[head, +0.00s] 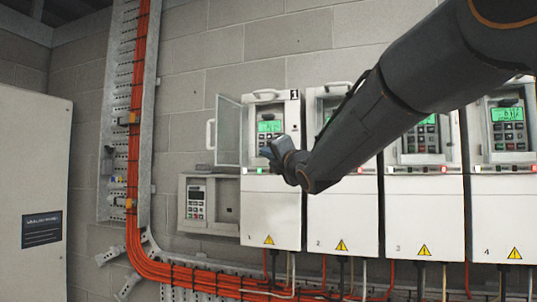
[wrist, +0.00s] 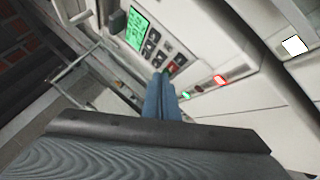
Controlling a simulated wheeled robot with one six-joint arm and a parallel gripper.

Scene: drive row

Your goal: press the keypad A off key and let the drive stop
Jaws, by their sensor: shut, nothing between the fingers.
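The drive marked 1 (head: 275,212) has its clear door (head: 228,132) swung open to the left. Its keypad shows a lit green display (head: 270,126), also seen in the wrist view (wrist: 137,31), with dark keys (wrist: 152,42) below. No letter A is readable on it. My gripper (head: 270,151) is shut and empty in front of this keypad's lower part. In the wrist view its blue fingers (wrist: 159,85) reach up beside a red key (wrist: 171,70), partly hidden by the tips. Whether they touch it, I cannot tell. A green lamp (wrist: 186,95) and a red lamp (wrist: 220,79) show nearby.
A second keypad (head: 196,203) sits in a small wall box left of drive 1, its display unlit. Further drives (head: 422,215) stand to the right, with my arm across the front of drive 2. Orange cables (head: 135,150) run down the left. A pale cabinet (head: 35,120) stands far left.

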